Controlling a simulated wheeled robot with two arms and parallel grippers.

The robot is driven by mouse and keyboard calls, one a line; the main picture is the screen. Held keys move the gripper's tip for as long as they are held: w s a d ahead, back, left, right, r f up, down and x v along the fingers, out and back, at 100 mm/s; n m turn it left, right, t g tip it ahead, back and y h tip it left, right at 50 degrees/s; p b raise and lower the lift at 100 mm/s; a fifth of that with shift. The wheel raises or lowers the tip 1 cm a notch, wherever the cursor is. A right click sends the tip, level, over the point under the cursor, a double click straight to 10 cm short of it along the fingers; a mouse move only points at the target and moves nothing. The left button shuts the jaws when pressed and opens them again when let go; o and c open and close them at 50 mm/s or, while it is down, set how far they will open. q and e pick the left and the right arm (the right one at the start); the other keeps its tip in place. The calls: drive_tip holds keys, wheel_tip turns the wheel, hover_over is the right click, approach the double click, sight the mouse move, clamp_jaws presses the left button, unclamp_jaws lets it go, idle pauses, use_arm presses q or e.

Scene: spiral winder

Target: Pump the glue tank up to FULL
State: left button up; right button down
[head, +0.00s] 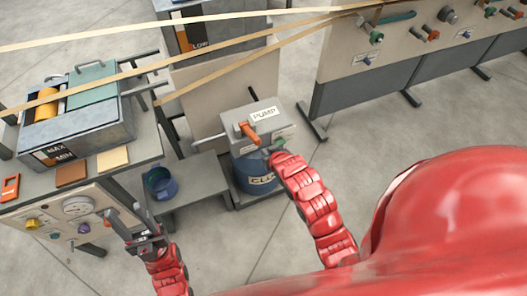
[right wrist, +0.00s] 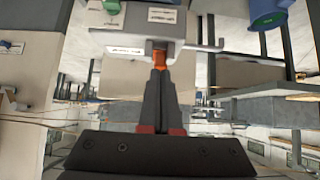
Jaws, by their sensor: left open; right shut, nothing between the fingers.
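The grey pump box (head: 256,122) labelled PUMP stands on top of the blue glue tank (head: 254,178), whose label is partly covered by my right arm. In the right wrist view my right gripper (right wrist: 160,72) is shut and empty. Its fingertips are at the orange handle (right wrist: 161,58); I cannot tell whether they touch it. In the head view my right gripper is mostly hidden at the end of its red arm. My left gripper (head: 150,241) is open beside the left panel, away from the pump.
A glue tray with a yellow roller (head: 46,103) and MAX/MIN marks stands on the left table. Below it is a panel with a round gauge (head: 78,207) and knobs. A blue bucket (head: 160,184) sits on a low shelf. Pale strips cross above.

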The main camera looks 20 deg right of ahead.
drive_tip(key=shift+s+r, duration=0.4)
drive_tip(key=shift+r, duration=0.05)
idle(1.5)
drive_tip(key=w+d+f+m+g+h+p, duration=0.2)
drive_tip(key=w+d+f+m+g+p, duration=0.15)
drive_tip(key=w+d+m, duration=0.95)
drive_tip(key=s+a+r+m+g+y+p, duration=0.1)
drive_tip(key=a+r+m+g+p, duration=0.1)
drive_tip(key=a, duration=0.4)
drive_tip(key=s+a+r+m+g+y+p, duration=0.1)
drive_tip(key=a+r+m+g+p, duration=0.1)
drive_tip(key=a+r+m, duration=0.3)
drive_tip(key=shift+s+a+r+m+g+y+p, duration=0.35)
drive_tip(key=shift+a+m+g, duration=0.2)
drive_tip(key=shift+m+g, duration=0.35)
